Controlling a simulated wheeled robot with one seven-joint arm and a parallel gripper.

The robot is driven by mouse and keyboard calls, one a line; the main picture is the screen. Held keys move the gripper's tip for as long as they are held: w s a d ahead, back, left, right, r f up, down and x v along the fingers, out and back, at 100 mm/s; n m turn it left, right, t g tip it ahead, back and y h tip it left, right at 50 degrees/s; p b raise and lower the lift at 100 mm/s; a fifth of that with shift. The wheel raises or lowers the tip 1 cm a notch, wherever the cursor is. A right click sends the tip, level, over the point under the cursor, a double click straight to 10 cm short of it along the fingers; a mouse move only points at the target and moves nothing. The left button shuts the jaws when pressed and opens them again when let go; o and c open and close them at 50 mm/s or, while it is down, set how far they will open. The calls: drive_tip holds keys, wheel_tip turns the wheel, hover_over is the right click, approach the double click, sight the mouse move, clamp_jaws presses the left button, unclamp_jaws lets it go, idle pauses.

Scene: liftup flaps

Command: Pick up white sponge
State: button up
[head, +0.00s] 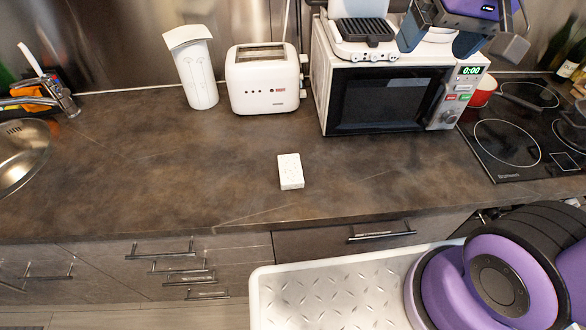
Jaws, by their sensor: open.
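The white sponge (290,171) is a small pale block with a speckled face. It lies on the dark brown countertop (190,170), near the middle of the head view and close to the counter's front edge. My gripper (440,37) is at the top right, in front of the microwave's upper part and cut off by the picture's top edge. Its fingers look spread and empty. It is far up and to the right of the sponge, not touching it.
A hob (512,135) is right, a sink (22,143) left. Counter around the sponge is clear.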

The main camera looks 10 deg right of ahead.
drive_tip(key=w+a+f+g, duration=0.2)
drive_tip(key=w+a+f, duration=0.3)
drive_tip(key=g+h, duration=0.2)
hover_over(290, 168)
drive_tip(key=f, duration=2.7)
drive_tip(key=shift+d+f, duration=0.25)
drive_tip(key=shift+d, duration=0.15)
drive_tip(key=shift+w+a+f, duration=0.1)
drive_tip(key=shift+a+f, duration=0.1)
drive_tip(key=shift+f, duration=1.3)
drive_tip(key=shift+a+f, duration=0.15)
drive_tip(key=shift+f, duration=1.3)
drive_tip(key=c, duration=1)
